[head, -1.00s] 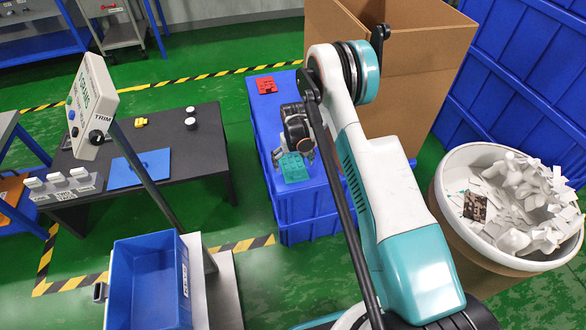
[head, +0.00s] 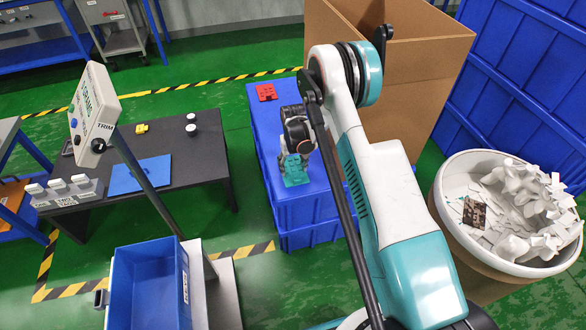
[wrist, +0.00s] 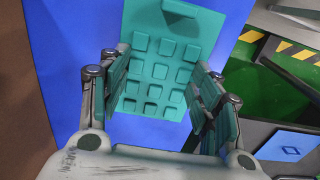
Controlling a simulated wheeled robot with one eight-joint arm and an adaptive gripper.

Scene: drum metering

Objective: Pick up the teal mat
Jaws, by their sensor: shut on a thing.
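The teal mat (head: 295,178) is at the blue crate's top, near its front end, below my gripper (head: 300,157). In the wrist view the mat (wrist: 165,45) shows a grid of raised squares and a raised tab at its far end. My gripper (wrist: 155,100) has one teal-padded finger on each side of the mat and is shut on it. The near end of the mat is partly hidden by the gripper. I cannot tell whether the mat is clear of the crate.
A red mat (head: 266,92) lies farther back on the blue crate (head: 305,212). A large cardboard box (head: 425,75) stands behind my arm. A white drum of scrap (head: 460,170) stands at right. A dark table (head: 180,150) with a blue mat (head: 140,174) is at left.

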